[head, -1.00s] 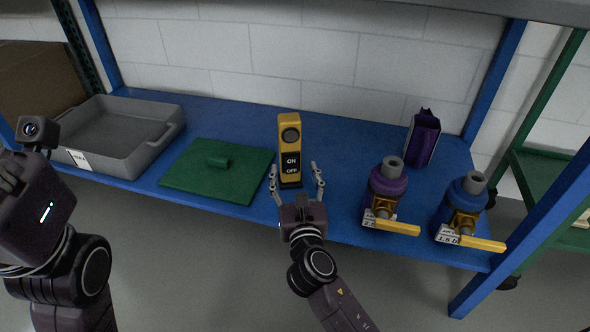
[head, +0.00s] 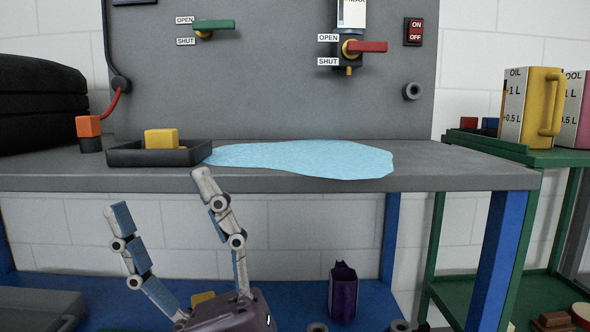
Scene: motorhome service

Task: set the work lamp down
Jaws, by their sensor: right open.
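The work lamp shows only as a small yellow patch (head: 203,298) on the blue lower shelf, low in the head view; my right gripper hides most of it. Earlier the lamp stood upright there, yellow with a black ON/OFF face. My right gripper (head: 157,192) is raised in front of the bench edge, fingers spread wide, with nothing between them. My left gripper is out of view.
A grey bench (head: 450,165) above the shelf holds a black tray (head: 125,155) with a yellow block (head: 161,139), and a light-blue flat patch (head: 300,158). A purple carton (head: 343,295) stands on the blue shelf. A green cart (head: 545,155) with jugs is at right.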

